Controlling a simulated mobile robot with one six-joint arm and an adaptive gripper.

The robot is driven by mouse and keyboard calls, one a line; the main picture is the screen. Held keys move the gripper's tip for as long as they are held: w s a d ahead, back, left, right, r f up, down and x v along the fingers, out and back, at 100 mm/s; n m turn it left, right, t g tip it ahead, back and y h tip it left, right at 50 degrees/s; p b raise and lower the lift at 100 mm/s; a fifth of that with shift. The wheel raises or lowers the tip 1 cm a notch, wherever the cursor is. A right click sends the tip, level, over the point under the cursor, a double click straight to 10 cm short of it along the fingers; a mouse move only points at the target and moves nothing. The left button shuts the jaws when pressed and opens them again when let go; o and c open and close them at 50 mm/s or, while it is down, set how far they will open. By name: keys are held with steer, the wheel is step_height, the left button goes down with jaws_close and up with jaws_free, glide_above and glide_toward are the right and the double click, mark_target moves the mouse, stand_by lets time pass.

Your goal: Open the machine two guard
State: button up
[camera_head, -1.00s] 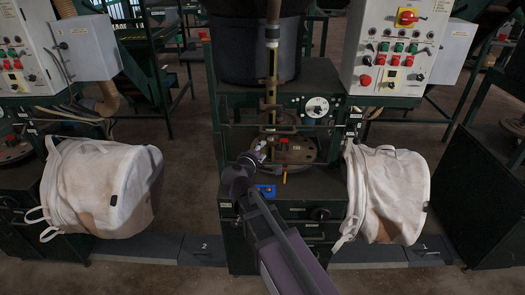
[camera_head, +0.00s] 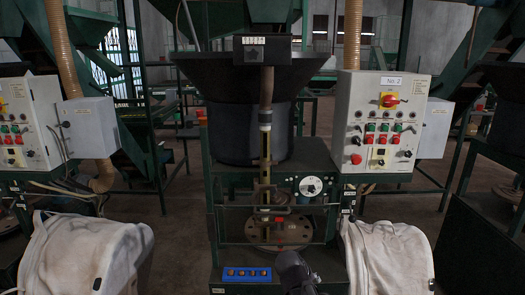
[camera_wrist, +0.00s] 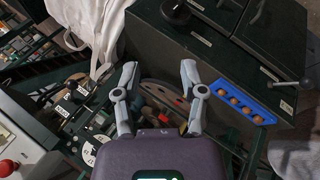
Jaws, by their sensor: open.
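The middle machine has a white control panel (camera_head: 380,125) on its right, labelled No. 2. A thin dark bar frame (camera_head: 240,243), which looks like the guard, crosses its front and looks closed. Behind it are a round plate (camera_head: 290,232) and a vertical tube (camera_head: 265,150). My gripper (camera_wrist: 158,72) is open and empty in the wrist view, its two fingers spread above the round plate area. In the head view only a dark part of my arm shows at the bottom; the fingertips cannot be made out. I cannot tell the gap to the guard.
White bulk bags hang at left (camera_head: 85,255) and right (camera_head: 390,255). A dial (camera_head: 310,186) sits right of the tube.

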steer(key=s+d+f+m+g+y, duration=0.1)
steer(key=s+f+m+g+y, duration=0.2)
steer(key=s, duration=0.6)
steer(key=shift+s+d+f+m+g+y, duration=0.2)
steer(key=shift+s+d+m+g+y, duration=0.35)
steer(key=shift+y, duration=0.65)
steer(key=shift+w+a, duration=0.15)
jaws_close()
